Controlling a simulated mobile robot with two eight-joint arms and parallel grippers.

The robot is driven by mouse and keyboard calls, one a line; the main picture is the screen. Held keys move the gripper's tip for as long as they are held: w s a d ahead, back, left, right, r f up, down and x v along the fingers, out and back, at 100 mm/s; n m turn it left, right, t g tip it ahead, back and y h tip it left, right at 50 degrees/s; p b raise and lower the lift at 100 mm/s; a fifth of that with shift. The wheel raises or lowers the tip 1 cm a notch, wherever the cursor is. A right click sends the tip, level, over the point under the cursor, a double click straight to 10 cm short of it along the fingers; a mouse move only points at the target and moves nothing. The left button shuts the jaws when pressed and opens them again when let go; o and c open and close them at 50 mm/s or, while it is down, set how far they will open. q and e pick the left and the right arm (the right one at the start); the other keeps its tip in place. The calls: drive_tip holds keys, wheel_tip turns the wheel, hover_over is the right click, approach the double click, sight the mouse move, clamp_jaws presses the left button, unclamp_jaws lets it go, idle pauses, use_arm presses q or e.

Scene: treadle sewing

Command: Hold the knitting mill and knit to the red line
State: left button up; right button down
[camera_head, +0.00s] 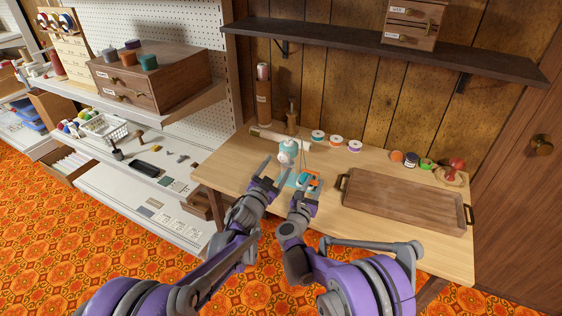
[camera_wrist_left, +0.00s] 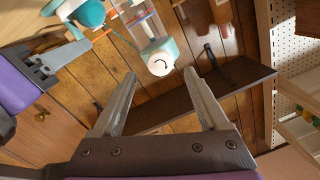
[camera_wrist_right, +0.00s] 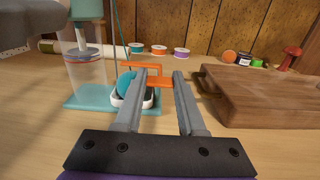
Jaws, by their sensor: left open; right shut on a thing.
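The knitting mill (camera_head: 287,147) stands upright on the table, with a teal and white top, a clear cylinder (camera_wrist_right: 85,58) and a teal base (camera_wrist_right: 85,103). A red line and a bluish band show on the cylinder in the right wrist view. Its white and teal top also shows in the left wrist view (camera_wrist_left: 158,58). My left gripper (camera_head: 273,172) is open and empty just left of the mill.
A wooden tray (camera_head: 402,204) with dark handles lies on the right of the table. Thread spools (camera_head: 336,141) and a red mushroom-shaped object (camera_head: 456,164) line the back. A dark shelf (camera_head: 385,49) hangs above. The table front left of the tray holds my arms.

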sight(282, 159)
use_arm(q)
drive_tip(key=v, duration=0.7)
drive_tip(key=shift+s, duration=0.2)
drive_tip(key=shift+a, duration=0.15)
drive_tip(key=w+d+n, duration=0.1)
drive_tip(key=w, duration=0.2)
drive_tip(key=w+d+n, duration=0.2)
drive_tip(key=w, duration=0.2)
drive_tip(key=w+d+n, duration=0.1)
drive_tip(key=w+d, duration=0.1)
drive_tip(key=w, duration=0.2)
drive_tip(key=shift+f, duration=0.2)
clamp_jaws()
